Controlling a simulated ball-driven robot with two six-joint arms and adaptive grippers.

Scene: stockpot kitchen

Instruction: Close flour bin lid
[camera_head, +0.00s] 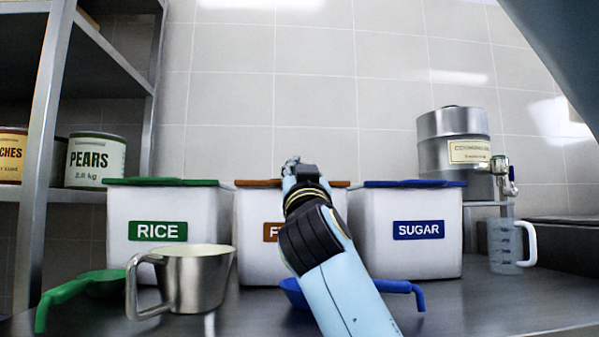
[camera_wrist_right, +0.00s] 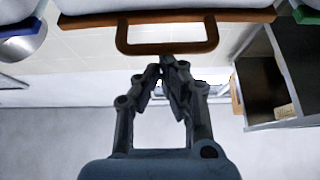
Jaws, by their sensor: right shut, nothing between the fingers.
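The flour bin (camera_head: 249,250) is the white middle bin; my arm covers most of its label, leaving an "F". Its brown lid (camera_head: 258,183) appears flat along the bin top, level with the neighbouring lids; whether it is fully seated is hard to tell. In the right wrist view the lid (camera_wrist_right: 90,20) shows as a brown edge with a loop handle (camera_wrist_right: 168,48). My right gripper (camera_head: 291,163) is at the lid's front middle, partly hiding it. In the wrist view this gripper (camera_wrist_right: 168,62) is shut and empty, its tips close to the handle; contact is unclear. My left gripper is out of view.
A rice bin (camera_head: 160,210) with a green lid stands left, a sugar bin (camera_head: 410,245) with a blue lid right. A metal cup (camera_head: 195,280), a green scoop (camera_head: 70,290) and a blue scoop (camera_head: 400,287) lie in front. A measuring jug (camera_head: 505,245) stands right.

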